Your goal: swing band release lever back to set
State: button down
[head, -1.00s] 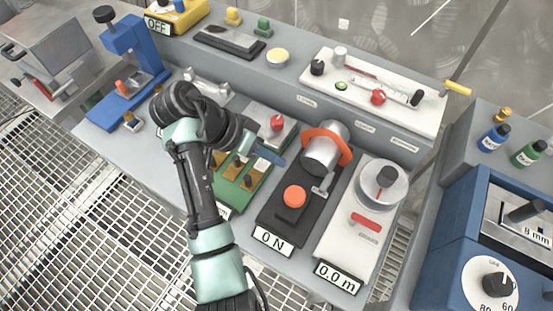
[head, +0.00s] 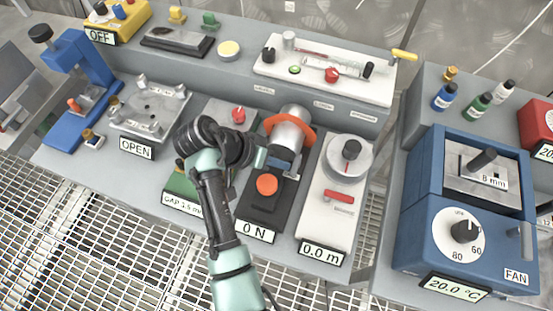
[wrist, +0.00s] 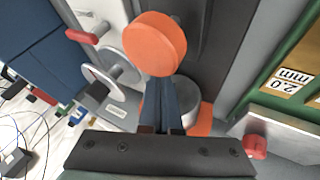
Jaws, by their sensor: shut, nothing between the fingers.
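A red bar-shaped lever (head: 338,196) lies on the white plate (head: 318,222) behind the 0.0 m display; in the wrist view a red bar (wrist: 82,36) shows at upper left. The neighbouring black 0 N unit has an orange round knob (head: 267,184) and a metal cylinder (head: 290,130) with an orange band (head: 306,124). No label shows which part is the band release lever. My gripper (head: 262,158) is at the left side of the black unit, near the cylinder. In the wrist view its fingers (wrist: 160,90) are shut and empty, pointing just below the orange knob; contact cannot be told.
A grey box with a red knob (head: 238,115) is behind my arm. The blue oven-like unit (head: 470,220) stands at right. A round-topped plate marked OPEN (head: 158,108) is at left.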

jog(key=shift+s+d+r+n+t+p, duration=0.25)
jog(key=shift+n+p, duration=0.35)
jog(key=shift+p, duration=0.6)
jog(key=shift+s+d+f+p, duration=0.2)
jog(key=shift+s+p, duration=0.1)
jog(key=shift+p, duration=0.15)
jog(key=shift+a, duration=0.1)
